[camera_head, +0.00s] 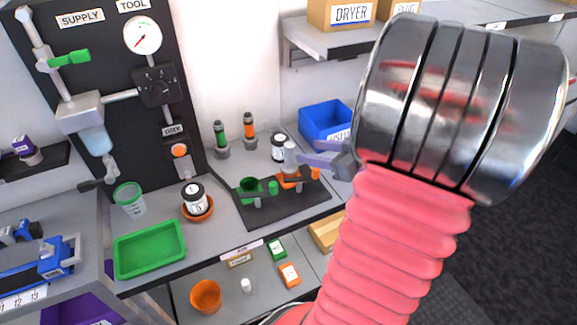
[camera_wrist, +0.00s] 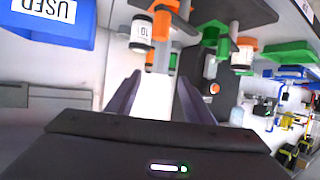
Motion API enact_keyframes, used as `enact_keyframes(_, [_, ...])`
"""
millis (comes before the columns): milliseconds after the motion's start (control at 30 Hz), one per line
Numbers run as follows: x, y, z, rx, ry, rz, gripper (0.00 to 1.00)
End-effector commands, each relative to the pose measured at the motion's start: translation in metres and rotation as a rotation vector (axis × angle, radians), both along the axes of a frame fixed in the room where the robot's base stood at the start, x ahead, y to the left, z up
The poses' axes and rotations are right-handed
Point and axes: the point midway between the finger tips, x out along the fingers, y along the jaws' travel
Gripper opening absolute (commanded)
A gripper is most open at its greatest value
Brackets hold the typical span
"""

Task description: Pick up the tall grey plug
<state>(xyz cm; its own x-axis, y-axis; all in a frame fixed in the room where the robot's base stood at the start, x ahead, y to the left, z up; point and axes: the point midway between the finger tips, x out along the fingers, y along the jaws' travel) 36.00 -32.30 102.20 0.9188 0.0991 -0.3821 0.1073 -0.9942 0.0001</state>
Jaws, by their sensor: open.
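A pale grey cylinder (camera_head: 289,155), which looks like the tall grey plug, stands upright at the orange fitting (camera_head: 291,182) on the dark mat (camera_head: 275,212). My gripper (camera_head: 306,155) reaches in from the right, just beside it, with purple fingers. In the wrist view, my gripper's fingers (camera_wrist: 159,76) are apart, with a bright pale shape (camera_wrist: 153,98) between them, probably the same plug. It is washed out there, and I cannot tell whether a finger touches it. The plug's lower end is hidden by the orange fitting.
A white jar (camera_head: 278,147) with a black lid stands close behind the plug. A green fitting (camera_head: 250,188) is to its left. A blue bin (camera_head: 326,121) is behind my gripper. A green tray (camera_head: 149,249) and a lidded jar (camera_head: 194,197) in an orange dish stand left.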

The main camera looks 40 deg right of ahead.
Motion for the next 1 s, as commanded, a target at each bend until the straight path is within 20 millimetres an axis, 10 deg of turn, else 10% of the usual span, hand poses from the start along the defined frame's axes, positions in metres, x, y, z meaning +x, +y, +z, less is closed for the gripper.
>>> enact_keyframes(1000, [0.057, 0.007, -0.026, 0.002, 0.002, 0.000, 0.47])
